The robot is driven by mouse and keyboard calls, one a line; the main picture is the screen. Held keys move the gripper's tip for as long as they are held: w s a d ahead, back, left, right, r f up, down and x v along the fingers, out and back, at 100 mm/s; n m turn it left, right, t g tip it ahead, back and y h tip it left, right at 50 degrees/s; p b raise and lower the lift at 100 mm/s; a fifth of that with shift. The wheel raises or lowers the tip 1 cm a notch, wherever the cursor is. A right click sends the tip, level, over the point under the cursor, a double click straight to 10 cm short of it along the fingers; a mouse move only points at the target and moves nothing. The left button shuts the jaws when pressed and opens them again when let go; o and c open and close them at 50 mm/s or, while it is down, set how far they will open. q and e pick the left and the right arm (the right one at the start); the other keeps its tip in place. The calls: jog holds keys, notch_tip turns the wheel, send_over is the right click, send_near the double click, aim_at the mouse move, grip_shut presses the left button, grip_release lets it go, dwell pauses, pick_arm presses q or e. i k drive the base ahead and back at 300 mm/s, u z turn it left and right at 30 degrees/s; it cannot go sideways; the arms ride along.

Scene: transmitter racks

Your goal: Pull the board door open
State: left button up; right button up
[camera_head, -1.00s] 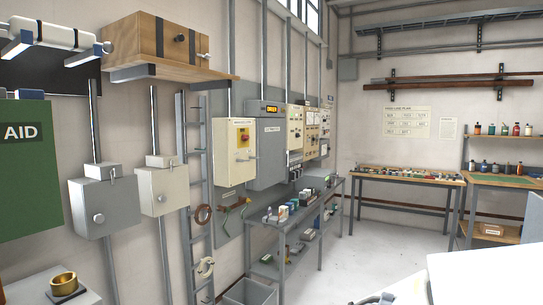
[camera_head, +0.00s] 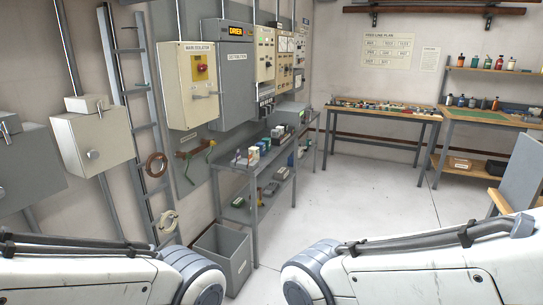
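The grey distribution board (camera_head: 236,87) hangs on the wall left of centre, labelled "DISTRIBUTION", with an orange-lit display (camera_head: 238,29) at its top. Its door appears closed. The cream main isolator box (camera_head: 191,84) with a red switch on a yellow plate (camera_head: 200,67) is mounted directly to its left. Both of my white arms show at the bottom, one at each side. Neither of my grippers is in the picture, and the arms are well short of the board.
A narrow grey shelf bench (camera_head: 262,150) with small items stands below and right of the board. An open grey bin (camera_head: 222,254) is on the floor before it. A ladder (camera_head: 135,115) leans at left. The floor (camera_head: 345,200) to the right is clear.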

aim_at(235, 62)
jog(key=z, duration=0.75)
jog(key=i, duration=3.8)
jog(key=u, duration=1.25)
jog(key=i, duration=0.9)
jog(key=u, duration=0.4)
